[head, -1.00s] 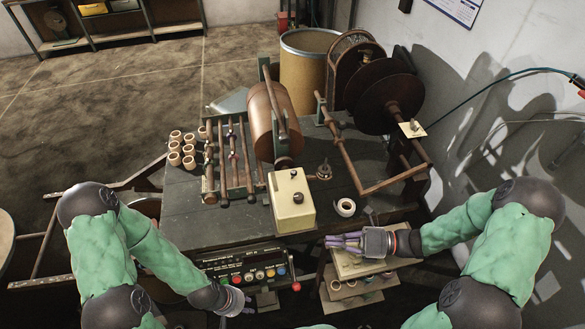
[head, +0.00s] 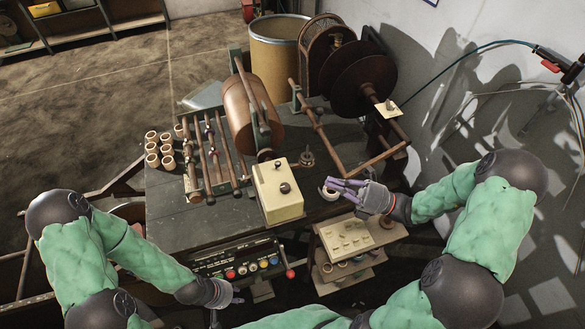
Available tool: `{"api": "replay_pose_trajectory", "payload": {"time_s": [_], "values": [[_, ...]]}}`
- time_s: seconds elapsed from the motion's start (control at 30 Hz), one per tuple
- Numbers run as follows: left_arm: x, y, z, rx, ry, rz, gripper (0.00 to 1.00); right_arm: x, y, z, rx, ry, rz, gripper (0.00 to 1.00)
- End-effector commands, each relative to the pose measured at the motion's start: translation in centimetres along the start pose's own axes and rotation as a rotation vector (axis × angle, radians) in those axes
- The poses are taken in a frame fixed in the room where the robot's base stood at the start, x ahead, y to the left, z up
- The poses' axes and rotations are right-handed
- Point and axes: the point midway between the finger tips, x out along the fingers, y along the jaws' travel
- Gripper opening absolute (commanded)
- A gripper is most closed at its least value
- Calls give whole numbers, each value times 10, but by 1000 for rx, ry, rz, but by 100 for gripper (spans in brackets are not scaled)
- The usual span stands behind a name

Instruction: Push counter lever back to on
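A cream box (head: 270,201) with dark knobs on its top and front stands at the table's front edge; I cannot tell whether one of them is the counter lever. A control panel (head: 237,263) with coloured buttons and a red-knobbed lever (head: 290,273) at its right end is below the table's front edge. My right gripper (head: 338,188) has its purple fingers spread beside and partly over a white tape roll (head: 328,194) on the table; no grip on it shows. My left gripper (head: 238,293) is low, below the panel; its finger opening is unclear.
A brown roller (head: 246,112) and dark discs (head: 355,83) are mounted on the table. Several small rolls (head: 158,148) stand at its left. A cream tray (head: 345,236) sits below the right gripper. The table's front left (head: 190,230) is clear.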

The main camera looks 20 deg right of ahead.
Motion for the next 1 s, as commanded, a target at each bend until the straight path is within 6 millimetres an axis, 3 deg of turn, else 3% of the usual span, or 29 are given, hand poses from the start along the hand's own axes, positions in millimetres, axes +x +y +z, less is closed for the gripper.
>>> {"api": "replay_pose_trajectory", "payload": {"time_s": [0.3,0.6,1.0], "values": [[9,-3,0,0,0,0,29,57,0,-2,0,4,3,0],[17,-6,-1,0,0,0,29,100,-1,-2,1,3,2,0],[19,-7,-1,0,0,0,29,117,0,-1,1,0,-1,0]]}}
